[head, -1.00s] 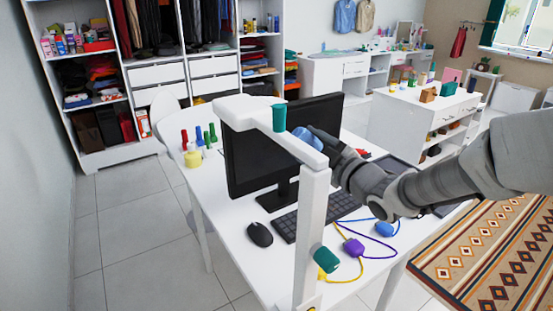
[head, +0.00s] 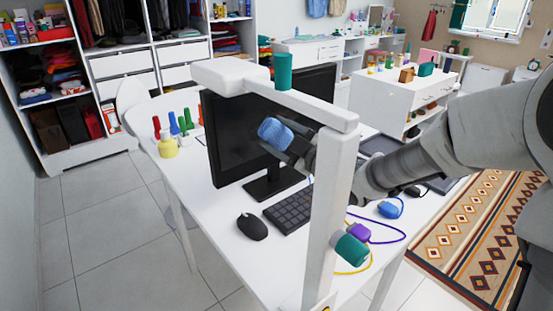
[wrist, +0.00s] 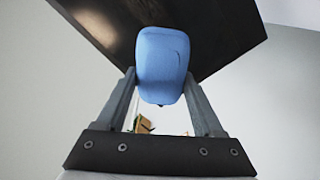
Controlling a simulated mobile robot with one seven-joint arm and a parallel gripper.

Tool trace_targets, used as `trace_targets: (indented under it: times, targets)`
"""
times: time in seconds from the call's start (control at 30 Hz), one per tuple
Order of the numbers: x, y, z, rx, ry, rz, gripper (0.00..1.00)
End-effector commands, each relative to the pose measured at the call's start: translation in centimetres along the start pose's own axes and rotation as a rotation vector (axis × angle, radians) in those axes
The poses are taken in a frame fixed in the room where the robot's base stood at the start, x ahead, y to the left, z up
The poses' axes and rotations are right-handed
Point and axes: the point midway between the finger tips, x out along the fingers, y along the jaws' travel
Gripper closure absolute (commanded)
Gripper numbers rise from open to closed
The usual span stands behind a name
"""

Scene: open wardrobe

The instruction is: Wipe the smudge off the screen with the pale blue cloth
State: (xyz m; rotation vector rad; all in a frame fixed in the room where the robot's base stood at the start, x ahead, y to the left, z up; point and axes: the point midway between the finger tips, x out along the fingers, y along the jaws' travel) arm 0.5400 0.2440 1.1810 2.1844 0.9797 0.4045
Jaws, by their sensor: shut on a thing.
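The pale blue cloth (head: 276,133) is a rounded bundle in my gripper (head: 290,150), in front of the dark monitor screen (head: 232,135) in the head view. In the wrist view the cloth (wrist: 163,65) sits between the two grey fingers of my gripper (wrist: 162,88), which are shut on it. The black screen (wrist: 215,25) fills the area behind and above it. I cannot tell whether the cloth touches the screen. No smudge can be made out on the visible part of the screen. The white frame and cloth hide part of the screen.

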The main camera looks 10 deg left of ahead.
Motion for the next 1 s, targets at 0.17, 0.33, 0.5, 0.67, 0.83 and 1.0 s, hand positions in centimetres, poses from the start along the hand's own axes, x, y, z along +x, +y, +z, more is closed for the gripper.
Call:
trace_targets:
  times: [0.17,0.33,0.5,0.67,0.83,1.0]
  targets:
    - [0.0,-1.3,1.3,-0.001,0.001,0.001,0.75]
    - [0.3,-1.4,1.4,0.000,0.001,0.001,0.75]
    - [1.7,-1.4,1.4,-0.001,0.003,-0.001,0.75]
    - [3.5,-1.4,1.3,0.001,0.002,0.000,0.75]
    - [5.0,-1.4,1.4,0.000,0.001,0.000,0.75]
    - [5.8,-1.4,1.4,0.001,0.001,0.001,0.75]
